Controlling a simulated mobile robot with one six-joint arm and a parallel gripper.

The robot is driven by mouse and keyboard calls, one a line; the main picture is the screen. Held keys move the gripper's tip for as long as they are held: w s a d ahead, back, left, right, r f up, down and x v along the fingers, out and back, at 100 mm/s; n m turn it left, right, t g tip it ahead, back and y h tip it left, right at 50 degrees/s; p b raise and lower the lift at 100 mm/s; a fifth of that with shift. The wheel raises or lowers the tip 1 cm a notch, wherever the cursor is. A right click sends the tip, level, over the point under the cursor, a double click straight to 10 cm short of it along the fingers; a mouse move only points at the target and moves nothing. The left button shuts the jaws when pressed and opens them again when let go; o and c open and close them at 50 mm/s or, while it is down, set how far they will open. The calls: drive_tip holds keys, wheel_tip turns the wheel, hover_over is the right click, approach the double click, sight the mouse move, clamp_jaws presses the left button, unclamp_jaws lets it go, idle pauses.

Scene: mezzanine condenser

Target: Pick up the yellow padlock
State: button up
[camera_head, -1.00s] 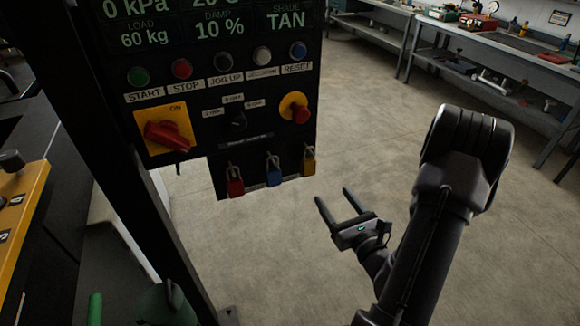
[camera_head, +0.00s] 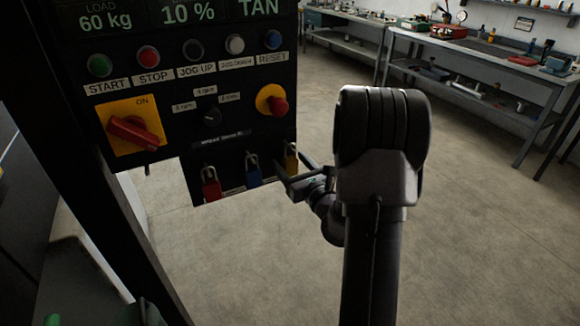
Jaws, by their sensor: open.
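The yellow padlock (camera_head: 292,160) hangs at the lower right corner of the black control panel (camera_head: 240,133). My gripper (camera_head: 289,172) is open, its fingers pointing left toward the panel, and its fingertips overlap the padlock's lower part in the picture. Whether the fingers are on either side of the padlock or in front of it, and whether they touch it, I cannot tell. The blue padlock (camera_head: 253,172) hangs just left of it, close to one fingertip. The red padlock (camera_head: 211,187) hangs farther left.
Above the padlocks, the panel carries a red rotary switch (camera_head: 134,133) on a yellow plate, a red knob (camera_head: 277,104) on a yellow base, and several buttons. A workbench (camera_head: 450,52) stands at the back right. The floor (camera_head: 480,210) to the right is clear.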

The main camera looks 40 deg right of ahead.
clamp_jaws()
drive_tip(key=shift+r+p, duration=0.45)
drive_tip(key=shift+r, duration=0.2)
drive_tip(key=shift+s+r, duration=0.2)
drive_tip(key=shift+s, duration=0.05)
drive_tip(key=p+v, duration=1.1)
drive_tip(key=v, duration=0.6)
drive_tip(key=shift+s+f, duration=0.2)
drive_tip(key=shift+s, duration=0.05)
drive_tip(key=shift+r, duration=0.1)
